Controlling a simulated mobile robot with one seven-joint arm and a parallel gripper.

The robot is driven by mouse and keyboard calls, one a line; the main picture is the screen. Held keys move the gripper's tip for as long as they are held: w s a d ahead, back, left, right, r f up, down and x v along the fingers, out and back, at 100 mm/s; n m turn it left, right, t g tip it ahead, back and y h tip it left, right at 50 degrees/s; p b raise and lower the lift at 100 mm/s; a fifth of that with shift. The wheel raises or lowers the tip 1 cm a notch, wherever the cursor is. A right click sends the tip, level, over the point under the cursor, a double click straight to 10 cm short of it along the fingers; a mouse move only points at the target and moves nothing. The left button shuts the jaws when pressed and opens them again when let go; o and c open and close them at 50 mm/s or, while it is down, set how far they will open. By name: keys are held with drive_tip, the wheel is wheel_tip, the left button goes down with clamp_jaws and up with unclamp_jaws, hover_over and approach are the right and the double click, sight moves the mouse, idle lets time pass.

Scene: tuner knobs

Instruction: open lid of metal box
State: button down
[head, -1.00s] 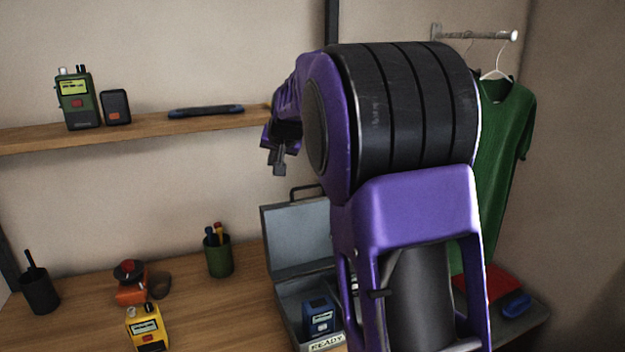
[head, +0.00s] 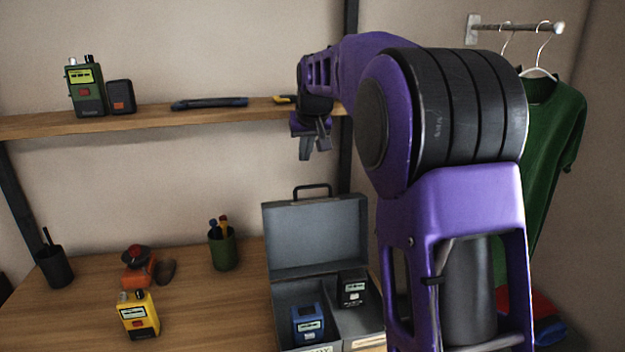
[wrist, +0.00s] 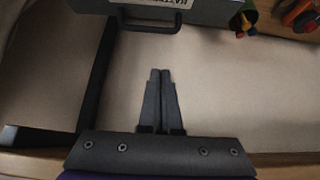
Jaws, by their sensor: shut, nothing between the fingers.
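The grey metal box (head: 330,335) stands on the desk in the head view. Its lid (head: 316,236) is raised, standing about upright at the back, with a dark handle (head: 312,188) on its top edge. The lid's handle (wrist: 150,24) also shows at the top of the wrist view. My gripper (head: 313,152) hangs above the lid, clear of it, near the shelf's edge. Its fingers (wrist: 160,74) are together and empty in the wrist view. Inside the box are a blue device (head: 307,323) and a black device (head: 353,289), on either side of a divider.
A yellow radio (head: 139,315), an orange device (head: 138,268), a green cup (head: 223,250) and a black cup (head: 54,268) stand left of the box. The shelf (head: 140,122) holds a green radio (head: 86,88). A green shirt (head: 553,130) hangs at right.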

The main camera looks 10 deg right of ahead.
drive_tip(key=shift+w+f, duration=0.3)
drive_tip(key=shift+f, duration=1)
drive_tip(key=shift+w+f, duration=0.25)
drive_tip(key=shift+f, duration=1.05)
drive_tip(key=shift+w+f, duration=0.3)
drive_tip(key=shift+f, duration=1)
drive_tip(key=shift+f+b, duration=0.1)
drive_tip(key=shift+b, duration=0.3)
